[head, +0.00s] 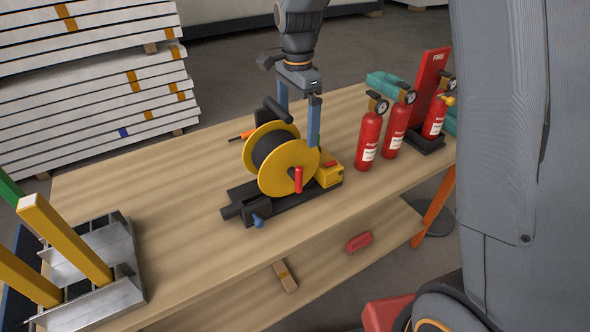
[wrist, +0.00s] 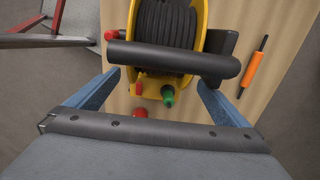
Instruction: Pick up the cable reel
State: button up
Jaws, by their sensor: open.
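The cable reel (head: 284,166) has yellow side discs and black cable and stands on a black base on the wooden table. It has a black handle bar on top, a red crank at the front and a yellow box at its right. My gripper (head: 299,140) points down at the reel's back right, its blue fingers apart. In the wrist view my gripper (wrist: 155,95) is open and empty. The reel (wrist: 165,25) lies ahead, its black handle bar crossing between and just beyond the fingertips. I cannot tell whether any finger touches the reel.
Several red fire extinguishers (head: 369,139) stand at the table's right end, near a red panel (head: 430,82). An orange-handled tool (wrist: 256,66) lies beside the reel. A metal frame with yellow posts (head: 65,240) is at the left. The wooden table (head: 180,190) is clear left of the reel.

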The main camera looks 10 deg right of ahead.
jog(key=shift+d+f+p, duration=0.15)
jog(key=shift+f+p, duration=0.4)
jog(key=shift+f, duration=0.8)
jog(key=shift+d+f+p, duration=0.1)
jog(key=shift+f+p, duration=0.45)
jog(key=shift+f, duration=0.8)
jog(key=shift+w, duration=0.1)
jog(key=c, duration=1.9)
jog(key=shift+r, duration=0.15)
jog(key=shift+c, duration=0.9)
jog(key=shift+w+r, duration=0.1)
